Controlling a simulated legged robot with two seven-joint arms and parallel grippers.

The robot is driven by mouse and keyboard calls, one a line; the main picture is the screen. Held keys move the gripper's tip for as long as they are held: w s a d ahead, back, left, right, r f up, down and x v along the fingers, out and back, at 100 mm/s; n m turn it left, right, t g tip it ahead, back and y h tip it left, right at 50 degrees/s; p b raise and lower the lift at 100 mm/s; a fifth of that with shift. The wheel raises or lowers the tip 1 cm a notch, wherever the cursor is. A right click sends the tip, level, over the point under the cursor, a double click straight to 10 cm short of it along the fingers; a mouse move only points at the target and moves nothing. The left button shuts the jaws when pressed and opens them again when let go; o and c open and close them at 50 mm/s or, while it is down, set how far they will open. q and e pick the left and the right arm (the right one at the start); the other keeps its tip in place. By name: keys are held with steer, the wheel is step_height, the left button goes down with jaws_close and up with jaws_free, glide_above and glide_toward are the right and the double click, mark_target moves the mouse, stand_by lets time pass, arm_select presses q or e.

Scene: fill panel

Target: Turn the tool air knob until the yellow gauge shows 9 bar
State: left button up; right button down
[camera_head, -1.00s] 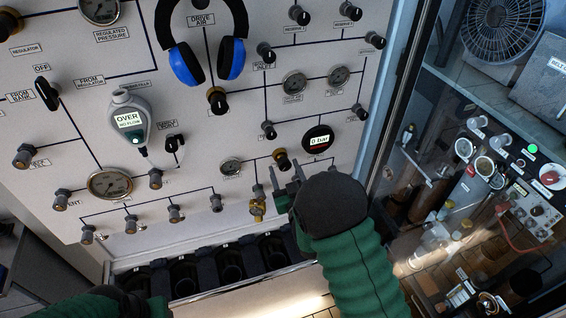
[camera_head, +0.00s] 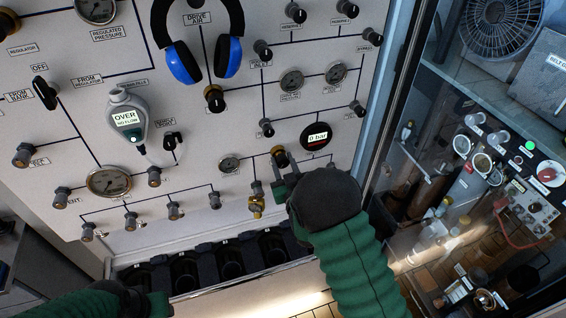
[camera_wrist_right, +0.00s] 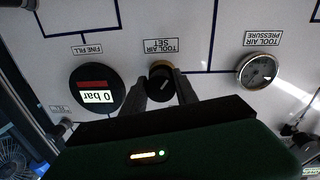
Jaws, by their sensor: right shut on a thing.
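The tool air knob (camera_wrist_right: 161,78), a dark knob under a "TOOL AIR SET" label, sits between the fingers of my right gripper (camera_wrist_right: 160,90) in the right wrist view. In the head view the knob (camera_head: 279,153) shows brassy at the tips of my right gripper (camera_head: 284,175). The gripper is shut on it. The round "TOOL AIR PRESSURE" gauge (camera_wrist_right: 257,70) is beside it; in the head view this small gauge (camera_head: 229,165) is left of the knob. Its reading is too small to tell, and no yellow is clear on it. My left arm shows at bottom left; its fingers are unclear.
A dark "FINE FILL" digital gauge (camera_head: 317,136) reads 0 bar, close to the right gripper. A brass fitting (camera_head: 256,204) hangs just left of it. Blue ear defenders (camera_head: 184,62) and a grey handheld meter (camera_head: 128,119) hang on the panel. A glass pane stands at right.

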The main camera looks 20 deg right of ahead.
steer(key=shift+f+n+b, duration=0.25)
steer(key=shift+n+b, duration=0.05)
steer(key=shift+b, duration=0.2)
steer(key=shift+r+n, duration=0.1)
steer(key=shift+n, duration=0.2)
steer(key=shift+r, duration=0.15)
steer(key=c, duration=1)
jaws_free()
steer(key=shift+o, duration=0.2)
steer(key=shift+s, duration=0.2)
steer(key=s+p, duration=0.5)
steer(key=s, duration=1.1)
steer(key=shift+s+a, duration=0.2)
steer(key=shift+a, duration=0.15)
